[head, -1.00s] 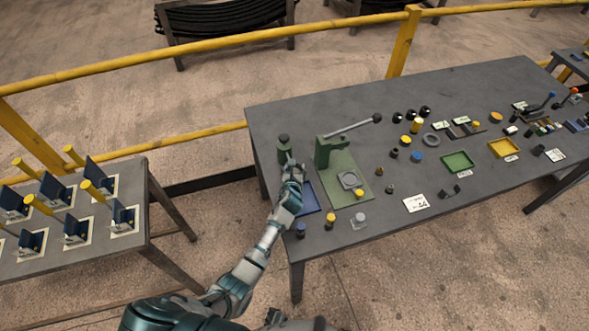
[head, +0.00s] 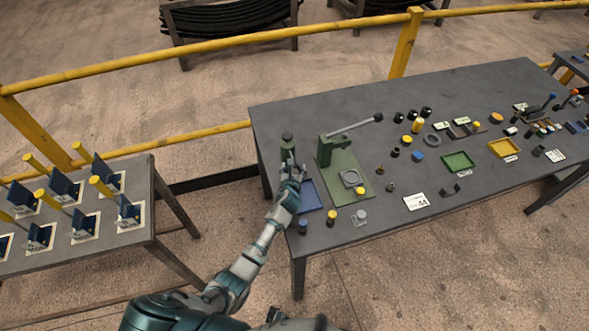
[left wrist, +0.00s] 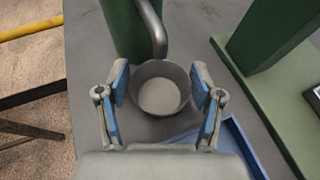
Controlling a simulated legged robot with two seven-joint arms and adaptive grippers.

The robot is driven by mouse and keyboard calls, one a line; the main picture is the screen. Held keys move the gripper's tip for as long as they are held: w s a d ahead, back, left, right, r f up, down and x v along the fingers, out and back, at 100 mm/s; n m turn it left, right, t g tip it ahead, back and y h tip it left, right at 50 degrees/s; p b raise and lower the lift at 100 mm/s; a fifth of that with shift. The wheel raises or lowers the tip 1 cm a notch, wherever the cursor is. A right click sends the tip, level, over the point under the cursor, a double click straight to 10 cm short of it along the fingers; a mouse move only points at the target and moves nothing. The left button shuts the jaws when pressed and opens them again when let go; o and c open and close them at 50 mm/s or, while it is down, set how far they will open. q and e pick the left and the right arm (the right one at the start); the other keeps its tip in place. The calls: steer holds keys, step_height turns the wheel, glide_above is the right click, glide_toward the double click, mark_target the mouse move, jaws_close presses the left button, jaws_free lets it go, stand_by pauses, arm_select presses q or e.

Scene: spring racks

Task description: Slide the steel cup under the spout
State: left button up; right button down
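The steel cup (left wrist: 160,92) is a round grey open vessel, seen from above in the left wrist view. It stands on the bench, close to the curved grey spout (left wrist: 152,30), whose end reaches over its far rim. The spout comes from a green dispenser (left wrist: 122,28), which also shows in the head view (head: 287,148). My left gripper (left wrist: 160,80) is open, with a blue-padded finger on each side of the cup. I cannot tell whether the pads touch it. In the head view my left gripper (head: 290,170) hides the cup. My right gripper is not in view.
A green lever press (head: 338,170) stands just right of the dispenser. A blue tray (head: 309,196) lies beside my left gripper. Small parts and trays fill the bench (head: 370,110) to the right. Another table (head: 130,240) is at the left, behind it a yellow rail (head: 200,45).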

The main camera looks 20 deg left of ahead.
arm_select(q)
steer(key=shift+o, duration=0.2)
steer(key=shift+s+a+f, duration=0.1)
steer(key=shift+s+f, duration=0.25)
steer(key=shift+f, duration=0.1)
steer(key=shift+s+r, duration=0.1)
steer(key=shift+s, duration=0.25)
steer(key=v, duration=0.5)
steer(key=r+v, duration=0.1)
steer(key=v, duration=0.3)
steer(key=shift+s+d+r, duration=0.1)
steer(key=shift+d, duration=0.15)
steer(key=shift+s+d+r, duration=0.25)
steer(key=shift+s+r, duration=0.05)
steer(key=shift+s, duration=0.25)
steer(key=shift+a, duration=0.1)
